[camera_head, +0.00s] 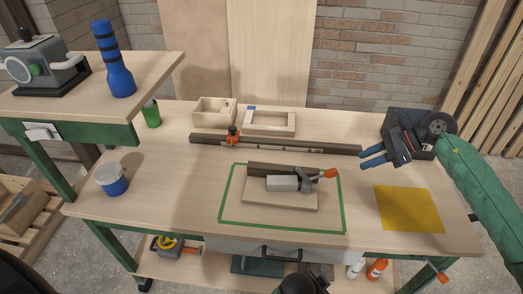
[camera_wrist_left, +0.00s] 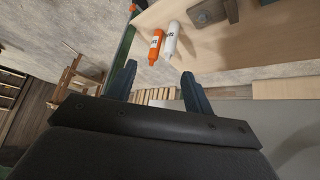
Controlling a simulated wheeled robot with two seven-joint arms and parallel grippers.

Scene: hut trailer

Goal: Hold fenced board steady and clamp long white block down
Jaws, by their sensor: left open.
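The fenced board (camera_head: 265,203) lies on the bench inside a green tape outline, with its dark fence (camera_head: 268,169) along the back. The long white block (camera_head: 283,184) lies on the board in front of the fence. A toggle clamp (camera_head: 309,184) with an orange-red handle (camera_head: 329,173) is at the block's right end; I cannot tell whether it presses on the block. My right gripper (camera_head: 371,157) is open and empty, above the bench right of the board. My left gripper (camera_wrist_left: 160,84) is open and empty in the left wrist view.
A yellow sheet (camera_head: 408,209) lies right of the board. A long dark rail (camera_head: 290,146), a wooden box (camera_head: 212,112) and a wooden frame (camera_head: 270,122) are behind. A blue-based tub (camera_head: 111,179) stands left. White (camera_head: 355,268) and orange (camera_head: 377,269) bottles sit below the bench top.

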